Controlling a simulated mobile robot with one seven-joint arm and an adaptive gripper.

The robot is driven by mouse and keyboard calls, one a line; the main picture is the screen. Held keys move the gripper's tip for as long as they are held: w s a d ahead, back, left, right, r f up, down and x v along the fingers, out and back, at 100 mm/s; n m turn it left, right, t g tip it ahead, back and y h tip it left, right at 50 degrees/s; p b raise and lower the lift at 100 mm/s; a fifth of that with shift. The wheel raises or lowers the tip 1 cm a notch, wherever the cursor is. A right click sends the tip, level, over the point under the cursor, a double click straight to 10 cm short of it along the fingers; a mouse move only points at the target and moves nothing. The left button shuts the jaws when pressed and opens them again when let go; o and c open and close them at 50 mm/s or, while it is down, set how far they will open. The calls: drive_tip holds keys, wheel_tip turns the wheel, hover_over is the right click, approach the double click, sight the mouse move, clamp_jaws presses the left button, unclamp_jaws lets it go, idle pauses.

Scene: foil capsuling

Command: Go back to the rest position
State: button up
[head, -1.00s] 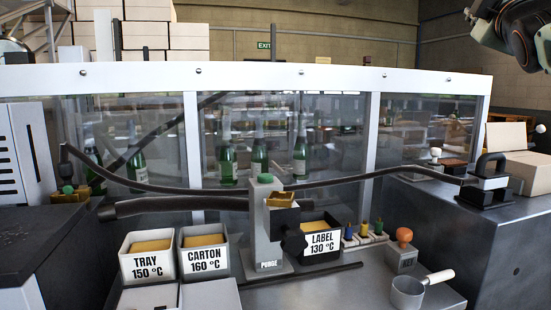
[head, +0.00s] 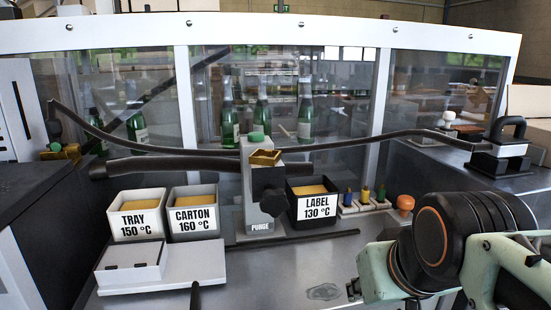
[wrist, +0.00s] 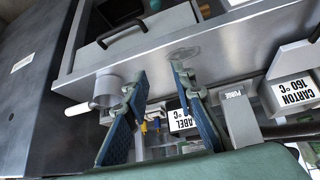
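My gripper (wrist: 159,74) is open in the wrist view, with two blue-padded fingers apart and nothing between them. It is over the steel bench (wrist: 225,47). A metal pot (wrist: 107,88) with a white handle lies beyond the left finger, apart from it. In the head view my arm fills the lower right, and the fingers cannot be made out there. The LABEL tank (head: 315,207) and the PURGE post (head: 257,190) stand to the left of my arm. The LABEL tank also shows between and beside the fingers in the wrist view (wrist: 183,121).
TRAY (head: 139,220) and CARTON (head: 194,220) tanks stand at left. Dark hoses cross before a glazed guard with green bottles (head: 306,112) behind it. An orange-topped stamp (head: 405,203) stands near my arm.

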drive_tip(key=s+a+f+g, duration=0.1)
drive_tip(key=s+f+g, duration=0.1)
drive_tip(key=s+f, duration=0.3)
wheel_tip(320, 180, up, 28)
drive_tip(key=w+p, duration=0.1)
drive_tip(key=p, duration=2.6)
drive_tip(key=shift+m+t, duration=0.3)
